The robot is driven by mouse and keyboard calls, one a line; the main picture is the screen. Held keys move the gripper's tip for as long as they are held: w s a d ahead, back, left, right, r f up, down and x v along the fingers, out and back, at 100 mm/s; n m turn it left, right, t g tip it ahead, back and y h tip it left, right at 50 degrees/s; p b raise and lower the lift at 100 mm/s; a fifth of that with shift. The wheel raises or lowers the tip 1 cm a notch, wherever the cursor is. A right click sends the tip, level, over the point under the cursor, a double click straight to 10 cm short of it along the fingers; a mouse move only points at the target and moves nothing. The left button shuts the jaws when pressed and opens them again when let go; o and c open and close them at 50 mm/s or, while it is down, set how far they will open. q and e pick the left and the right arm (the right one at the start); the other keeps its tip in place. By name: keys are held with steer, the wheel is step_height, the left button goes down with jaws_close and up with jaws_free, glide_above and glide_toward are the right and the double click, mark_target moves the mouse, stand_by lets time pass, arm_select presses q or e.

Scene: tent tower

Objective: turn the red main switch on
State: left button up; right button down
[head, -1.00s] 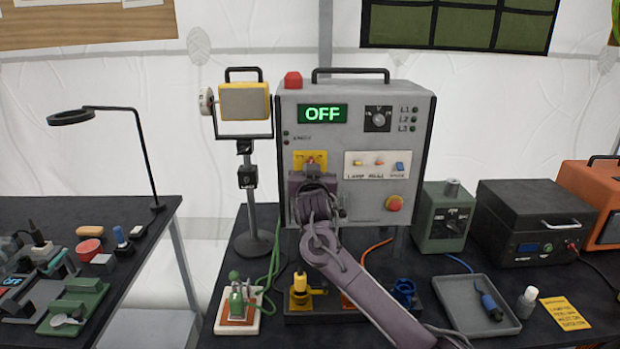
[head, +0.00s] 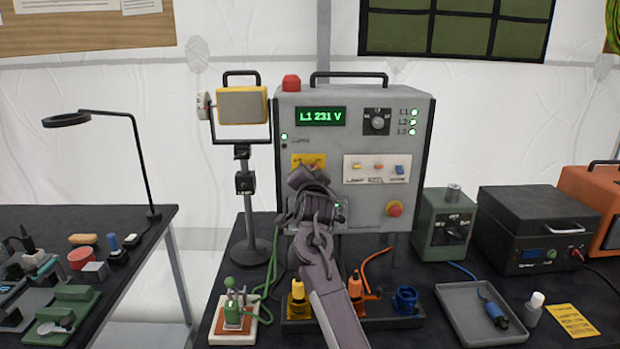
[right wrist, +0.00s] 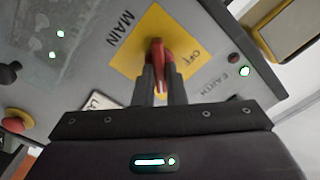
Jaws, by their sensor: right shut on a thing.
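The grey control cabinet (head: 345,215) stands on the dark table, and its green display (head: 320,116) reads "L1 231 V". The red main switch (right wrist: 160,52) sits on a yellow plate (right wrist: 140,38) marked MAIN and OFF in the right wrist view. My right gripper (right wrist: 160,75) is shut on the red switch handle. In the head view my right arm covers most of the switch, and part of the yellow plate (head: 300,161) shows above it. My left gripper is not in view.
The L1 to L3 lamps (head: 414,122) glow beside a rotary knob (head: 377,122). A red emergency button (head: 394,209) is on the panel's lower right. A work lamp (head: 242,105) stands left of the cabinet; a grey tray (head: 475,325) lies at right.

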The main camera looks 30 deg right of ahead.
stand_by(0.5)
steer(key=c, duration=1.5)
jaws_free()
steer(key=b+v, duration=0.2)
steer(key=v, duration=0.5)
steer(key=shift+s+a, duration=0.2)
steer(key=shift+s, duration=0.15)
